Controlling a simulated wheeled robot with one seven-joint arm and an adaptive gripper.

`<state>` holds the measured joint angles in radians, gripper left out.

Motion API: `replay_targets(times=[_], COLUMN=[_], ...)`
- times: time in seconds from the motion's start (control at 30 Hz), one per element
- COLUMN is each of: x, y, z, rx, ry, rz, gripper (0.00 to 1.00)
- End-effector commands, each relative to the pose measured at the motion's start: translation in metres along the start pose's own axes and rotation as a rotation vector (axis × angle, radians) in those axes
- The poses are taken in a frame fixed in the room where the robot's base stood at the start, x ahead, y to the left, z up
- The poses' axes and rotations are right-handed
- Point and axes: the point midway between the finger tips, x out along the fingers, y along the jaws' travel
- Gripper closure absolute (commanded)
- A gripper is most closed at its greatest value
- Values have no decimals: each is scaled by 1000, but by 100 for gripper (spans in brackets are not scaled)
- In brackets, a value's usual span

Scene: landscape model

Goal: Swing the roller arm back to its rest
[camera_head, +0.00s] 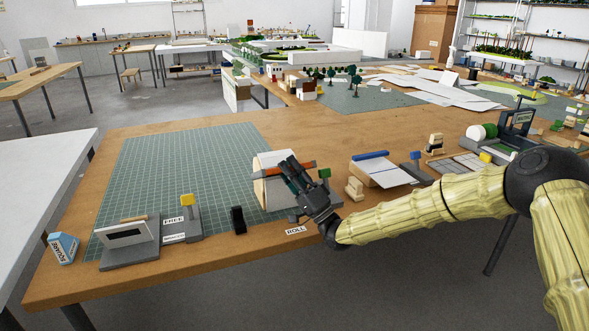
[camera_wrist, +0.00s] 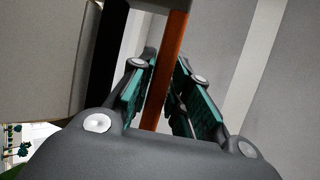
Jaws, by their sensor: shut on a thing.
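The roller arm shows as an orange-red bar (camera_head: 302,165) at a cream, box-like body (camera_head: 266,192) on the right edge of the green cutting mat. My gripper (camera_head: 290,172) comes in from the right, over the front of this body. In the wrist view the green-padded fingers (camera_wrist: 164,85) stand either side of the orange bar (camera_wrist: 167,62) and are shut on it. The bar's lower end is hidden behind my gripper's palm. A "ROLL" label (camera_head: 296,230) lies on the table just in front of my gripper.
The green mat (camera_head: 165,165) is mostly clear on the left. A black upright block (camera_head: 238,220), a yellow-topped post (camera_head: 187,200) and a grey stand (camera_head: 128,245) line the table's front. A blue-edged unit (camera_head: 385,172) stands right of my gripper.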

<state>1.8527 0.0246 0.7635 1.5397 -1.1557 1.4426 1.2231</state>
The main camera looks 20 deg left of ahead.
Motion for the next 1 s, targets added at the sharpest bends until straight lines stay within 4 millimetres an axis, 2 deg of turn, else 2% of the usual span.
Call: replay_targets(times=[0.1,0.4,1.0], x=[-14,-30,-35], y=[8,16,19], z=[7,15,17], rx=[3,3,3], ry=[-2,-2,-2], rz=[3,4,5], gripper=[100,100,100])
